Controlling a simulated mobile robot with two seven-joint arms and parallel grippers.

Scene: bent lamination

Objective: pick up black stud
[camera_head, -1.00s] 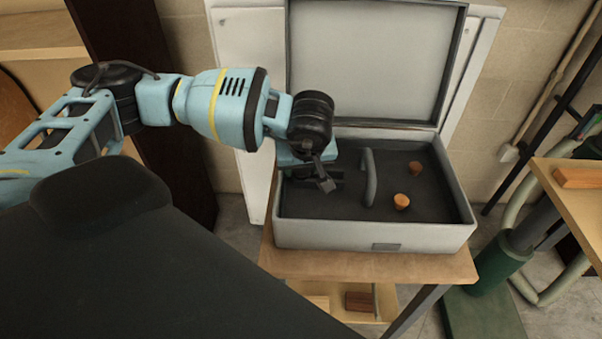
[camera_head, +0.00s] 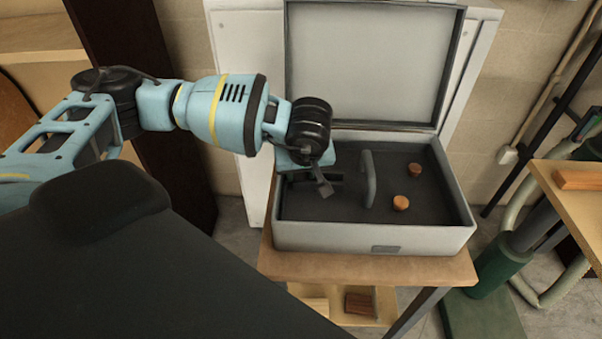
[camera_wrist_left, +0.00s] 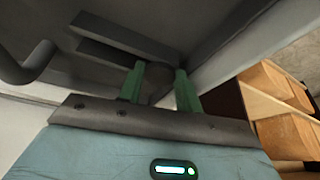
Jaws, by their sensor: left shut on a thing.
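My left gripper (camera_head: 322,182) reaches down into the left part of an open grey case (camera_head: 290,234). In the left wrist view its two green fingers (camera_wrist_left: 160,84) are closed around a dark rounded piece (camera_wrist_left: 157,88), which looks like the black stud. Only part of that piece shows between the fingers. In the head view the wrist hides the piece, and I cannot tell whether it still touches the case floor. My right gripper is in neither view.
Two orange-brown studs (camera_head: 401,202) (camera_head: 415,170) stand in the right part of the case. The open lid (camera_head: 365,60) stands behind. The case rests on a wooden table (camera_head: 430,268); another wooden surface (camera_head: 575,205) is at right.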

